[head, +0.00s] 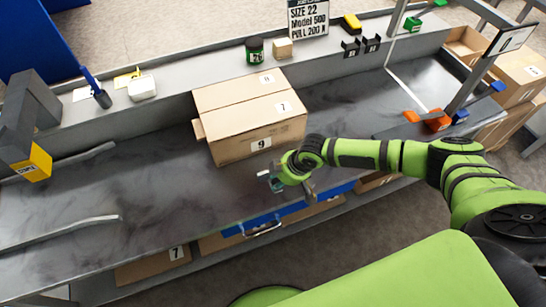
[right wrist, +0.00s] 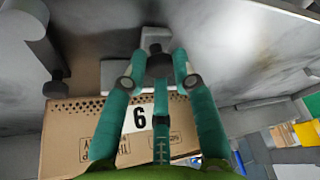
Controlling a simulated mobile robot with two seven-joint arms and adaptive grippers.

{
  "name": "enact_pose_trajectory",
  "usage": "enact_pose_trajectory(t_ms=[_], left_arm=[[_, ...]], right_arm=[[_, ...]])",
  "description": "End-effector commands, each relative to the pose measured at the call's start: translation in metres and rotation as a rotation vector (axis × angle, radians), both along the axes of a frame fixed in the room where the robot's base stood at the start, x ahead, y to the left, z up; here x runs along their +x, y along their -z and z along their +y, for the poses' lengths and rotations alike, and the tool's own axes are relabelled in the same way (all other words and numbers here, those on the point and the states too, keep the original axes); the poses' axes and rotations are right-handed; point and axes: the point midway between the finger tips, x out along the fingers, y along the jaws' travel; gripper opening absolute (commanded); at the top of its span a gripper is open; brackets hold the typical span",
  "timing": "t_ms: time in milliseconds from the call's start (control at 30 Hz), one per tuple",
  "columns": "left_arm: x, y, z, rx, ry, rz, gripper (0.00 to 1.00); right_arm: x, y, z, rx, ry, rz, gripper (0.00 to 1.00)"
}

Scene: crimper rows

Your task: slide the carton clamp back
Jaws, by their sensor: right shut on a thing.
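A brown carton (head: 262,138) with number labels stands on the grey bench. My right gripper (head: 274,182) is low over the bench, just in front of the carton's near right corner. In the right wrist view the teal fingers of this gripper (right wrist: 160,78) are closed around a dark knob on a pale block, which looks like the carton clamp (right wrist: 156,38). In the head view the gripper mostly hides the clamp. My left gripper is not in view.
A grey post with a yellow block (head: 35,160) stands at the left. Small items line the back ledge. An orange tool (head: 434,120) lies at the right. The bench left of the carton is largely clear.

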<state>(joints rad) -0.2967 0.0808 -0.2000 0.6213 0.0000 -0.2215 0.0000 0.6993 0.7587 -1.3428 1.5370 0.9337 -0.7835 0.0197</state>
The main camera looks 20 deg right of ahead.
Motion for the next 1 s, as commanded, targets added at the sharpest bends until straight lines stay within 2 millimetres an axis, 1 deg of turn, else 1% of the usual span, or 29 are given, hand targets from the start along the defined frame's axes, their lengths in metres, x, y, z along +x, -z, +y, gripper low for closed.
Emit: enact_pose_trajectory(t_ms=[33, 133, 267, 533, 567, 867, 1000], left_arm=[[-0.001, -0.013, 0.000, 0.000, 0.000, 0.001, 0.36], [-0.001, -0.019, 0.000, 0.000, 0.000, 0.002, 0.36], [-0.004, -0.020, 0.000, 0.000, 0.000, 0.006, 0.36], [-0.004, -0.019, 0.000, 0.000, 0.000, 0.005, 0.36], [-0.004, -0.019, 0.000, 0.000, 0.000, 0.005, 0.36], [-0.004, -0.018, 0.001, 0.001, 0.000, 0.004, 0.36], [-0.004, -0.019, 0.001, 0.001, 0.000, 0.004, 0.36]], right_arm=[[-0.011, -0.005, 0.001, 0.002, -0.001, 0.006, 0.00], [-0.020, -0.003, 0.001, 0.003, -0.001, 0.004, 0.00], [-0.024, -0.001, 0.001, 0.004, -0.002, 0.001, 0.00], [-0.025, 0.000, 0.001, 0.004, -0.002, 0.004, 0.00], [-0.025, 0.000, 0.001, 0.004, -0.002, 0.004, 0.39], [-0.023, 0.000, 0.000, 0.003, -0.001, 0.001, 0.39], [-0.025, -0.007, -0.003, 0.002, 0.001, 0.000, 0.39]])
